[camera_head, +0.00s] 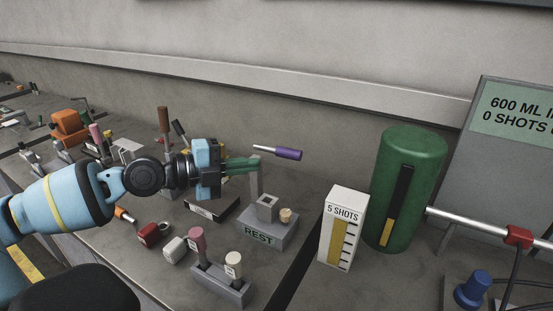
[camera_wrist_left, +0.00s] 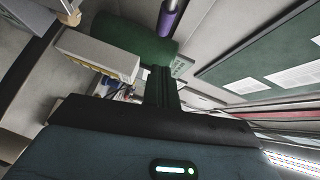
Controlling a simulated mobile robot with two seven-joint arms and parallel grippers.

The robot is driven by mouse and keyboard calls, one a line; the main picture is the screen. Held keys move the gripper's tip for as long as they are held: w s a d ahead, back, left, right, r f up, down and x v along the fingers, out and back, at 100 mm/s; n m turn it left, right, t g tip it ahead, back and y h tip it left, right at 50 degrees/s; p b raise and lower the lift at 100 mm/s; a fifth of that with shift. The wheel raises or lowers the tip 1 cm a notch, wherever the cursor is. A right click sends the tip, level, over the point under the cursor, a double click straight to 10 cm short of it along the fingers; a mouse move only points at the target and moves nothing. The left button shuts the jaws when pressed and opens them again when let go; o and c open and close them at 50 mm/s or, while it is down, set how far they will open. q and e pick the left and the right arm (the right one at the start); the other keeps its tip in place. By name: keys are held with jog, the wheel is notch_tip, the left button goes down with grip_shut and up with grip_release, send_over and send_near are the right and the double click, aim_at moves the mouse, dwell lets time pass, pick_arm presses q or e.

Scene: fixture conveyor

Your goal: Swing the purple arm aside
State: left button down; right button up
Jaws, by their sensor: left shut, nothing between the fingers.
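The purple arm (camera_head: 288,154) is a purple grip on a thin metal rod. It joins the top of a grey upright post (camera_head: 255,180) and points right and slightly down. The purple grip also shows at the top of the left wrist view (camera_wrist_left: 168,20). My left gripper (camera_head: 256,163) is shut and empty, its dark green fingers pointing right at the post's top, just left of the purple grip. I cannot tell whether the fingers touch the rod or post. The fingers also show in the left wrist view (camera_wrist_left: 160,85). My right gripper is not in view.
A grey REST block (camera_head: 262,236) stands below the post. A white "5 SHOTS" box (camera_head: 343,229) and a green cylinder (camera_head: 408,190) stand to the right. A pink and a cream knob share a grey base (camera_head: 219,281) in front. Several levers crowd the bench behind my arm.

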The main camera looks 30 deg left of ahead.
aim_at(291, 156)
pick_arm(q)
jog(key=w, duration=0.2)
jog(key=w+d+p, duration=0.1)
jog(key=w, duration=0.1)
jog(key=w+d+f+p, duration=0.1)
jog(key=w, duration=0.2)
jog(key=shift+d+f, duration=0.1)
jog(key=shift+d, duration=0.1)
jog(key=shift+w+f, duration=0.15)
jog(key=shift+w, duration=0.3)
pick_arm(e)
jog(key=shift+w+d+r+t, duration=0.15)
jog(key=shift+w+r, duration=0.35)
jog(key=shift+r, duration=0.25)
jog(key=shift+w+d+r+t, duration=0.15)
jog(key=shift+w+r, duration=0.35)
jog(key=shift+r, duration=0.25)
pick_arm(q)
jog(key=shift+a, duration=0.1)
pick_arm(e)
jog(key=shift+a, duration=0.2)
